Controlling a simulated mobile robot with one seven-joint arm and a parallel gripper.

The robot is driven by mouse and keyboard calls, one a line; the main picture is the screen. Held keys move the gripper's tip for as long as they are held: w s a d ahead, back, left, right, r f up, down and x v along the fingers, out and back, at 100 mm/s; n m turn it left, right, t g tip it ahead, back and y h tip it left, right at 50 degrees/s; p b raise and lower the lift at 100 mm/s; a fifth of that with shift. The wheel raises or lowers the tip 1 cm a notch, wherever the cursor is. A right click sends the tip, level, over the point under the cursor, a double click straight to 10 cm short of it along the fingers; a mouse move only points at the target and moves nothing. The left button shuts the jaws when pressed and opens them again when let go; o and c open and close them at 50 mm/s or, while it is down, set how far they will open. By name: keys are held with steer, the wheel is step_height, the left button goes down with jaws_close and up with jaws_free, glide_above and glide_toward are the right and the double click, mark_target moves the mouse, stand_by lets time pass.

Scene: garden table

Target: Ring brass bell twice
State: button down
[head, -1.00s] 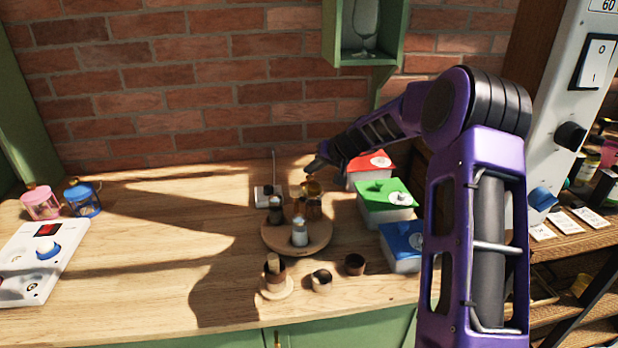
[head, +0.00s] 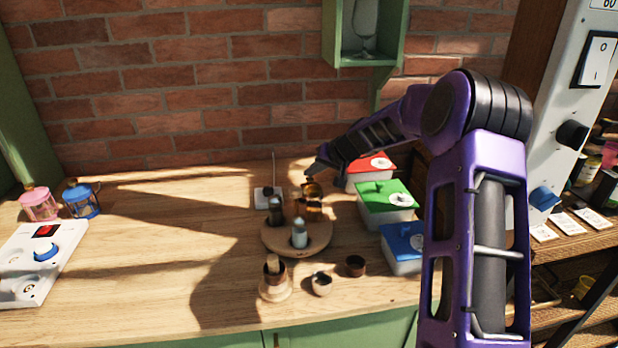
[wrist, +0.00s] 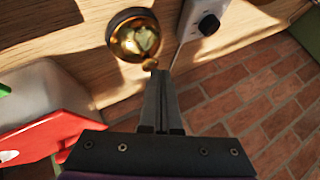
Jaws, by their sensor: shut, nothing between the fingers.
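The brass bell (wrist: 124,43) shows in the wrist view as a shiny round brass shape with a dark rim, just beyond my fingertips. A small brass knob (wrist: 150,64) sits at its edge, right by the fingertips; I cannot tell whether they touch it. In the head view the bell (head: 313,188) stands behind the round wooden tray (head: 284,247) and is partly hidden. My gripper (wrist: 158,73) is shut and empty, its two fingers side by side. In the head view my gripper (head: 312,172) is just above and behind the bell, pointing left.
A small white switch box (head: 263,200) with a dark knob is left of the bell. Red (head: 370,163), green (head: 386,200) and blue (head: 403,243) lidded boxes stand to the right. Bottles stand on the tray, and small cups in front. The left middle of the table is clear.

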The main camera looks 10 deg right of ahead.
mark_target(312, 180)
steer(key=shift+r, duration=0.45)
step_height(312, 180, up, 6)
steer(key=p, duration=0.3)
steer(key=shift+a, duration=0.1)
stand_by(0.7)
